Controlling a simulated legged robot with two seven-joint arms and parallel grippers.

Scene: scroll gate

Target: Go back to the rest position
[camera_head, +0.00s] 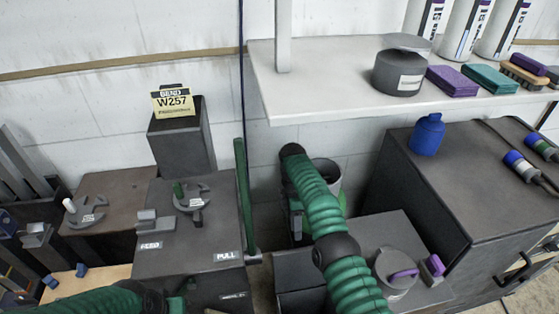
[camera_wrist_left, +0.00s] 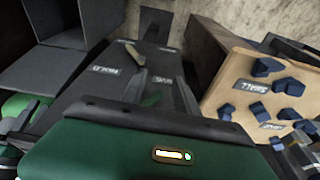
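My left gripper (camera_wrist_left: 160,90) shows in the left wrist view with its two dark fingers apart and nothing visible between them. It is above a dark labelled block (camera_wrist_left: 108,70). In the head view only part of my green left arm shows at the bottom left edge. My right arm, green and ribbed, rises from the bottom centre. My right gripper (camera_head: 297,222) is partly hidden behind that arm, low beside a grey bucket (camera_head: 330,172). I cannot make out its fingers or whether it holds anything.
A white shelf (camera_head: 330,88) with bottles and a dark pot (camera_head: 398,75) is at the upper right. A dark cabinet (camera_head: 455,185) carries a blue bottle (camera_head: 427,135). A green upright lever (camera_head: 244,195) stands beside the PULL block (camera_head: 165,260). A tan board (camera_wrist_left: 235,70) holds several blue pieces.

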